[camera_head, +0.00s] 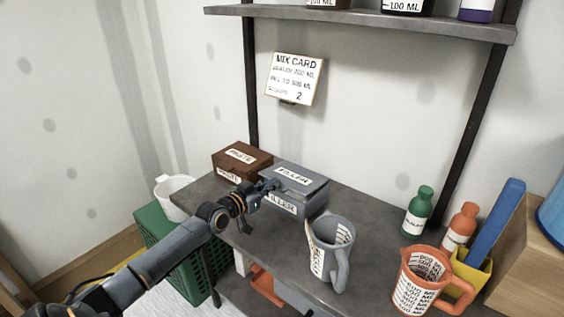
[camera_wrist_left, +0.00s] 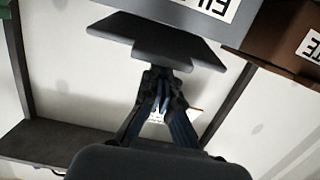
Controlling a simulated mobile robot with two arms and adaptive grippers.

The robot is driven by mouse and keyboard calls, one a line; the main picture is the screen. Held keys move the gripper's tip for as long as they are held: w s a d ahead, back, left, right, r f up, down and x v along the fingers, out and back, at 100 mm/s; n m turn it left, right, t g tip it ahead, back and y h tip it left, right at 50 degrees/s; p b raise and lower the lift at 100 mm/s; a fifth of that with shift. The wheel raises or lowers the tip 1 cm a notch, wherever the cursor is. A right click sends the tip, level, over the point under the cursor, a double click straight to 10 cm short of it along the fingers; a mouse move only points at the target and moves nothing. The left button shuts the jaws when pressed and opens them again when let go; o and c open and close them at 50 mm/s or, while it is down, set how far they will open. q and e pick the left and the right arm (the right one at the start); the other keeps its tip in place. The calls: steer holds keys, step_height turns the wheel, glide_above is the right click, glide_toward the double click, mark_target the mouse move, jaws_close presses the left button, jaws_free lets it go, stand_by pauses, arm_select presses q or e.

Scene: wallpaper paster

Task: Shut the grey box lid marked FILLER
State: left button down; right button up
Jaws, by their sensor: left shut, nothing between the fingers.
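The grey box (camera_head: 312,200) marked FILLER stands on the grey bench against the wall. Its grey lid (camera_head: 306,181), with a FILLER label on top, lies about flat over the box; I cannot tell whether a thin gap is left. My left gripper (camera_head: 271,186) is shut and empty at the left front edge of the lid, partly covering the box's front label. In the left wrist view the shut fingers (camera_wrist_left: 158,85) are just below a dark grey protruding plate (camera_wrist_left: 160,45), with part of the FILLER label behind. I cannot tell if they touch. My right gripper is not in view.
A brown PASTE box (camera_head: 232,171) stands close left of the grey box. A grey measuring jug (camera_head: 322,262) stands in front to the right, and an orange jug (camera_head: 415,285) farther right. Green (camera_head: 418,213) and orange bottles stand at the back right. A shelf (camera_head: 370,23) hangs above.

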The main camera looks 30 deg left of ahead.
arm_select(q)
steer(key=shift+s+d+f+b, duration=0.1)
steer(key=shift+s+f+b, duration=0.15)
steer(key=shift+f+b, duration=0.7)
steer(key=shift+s+f+b, duration=0.2)
steer(key=shift+f+b, duration=0.1)
steer(key=shift+f, duration=1.25)
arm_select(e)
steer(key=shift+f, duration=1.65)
arm_select(q)
step_height(320, 180, up, 6)
steer(key=p, duration=0.5)
steer(key=s+f+b, duration=0.2)
steer(key=s+f, duration=0.1)
steer(key=s, duration=0.6)
steer(key=shift+a+f, duration=0.3)
steer(key=shift+a, duration=0.15)
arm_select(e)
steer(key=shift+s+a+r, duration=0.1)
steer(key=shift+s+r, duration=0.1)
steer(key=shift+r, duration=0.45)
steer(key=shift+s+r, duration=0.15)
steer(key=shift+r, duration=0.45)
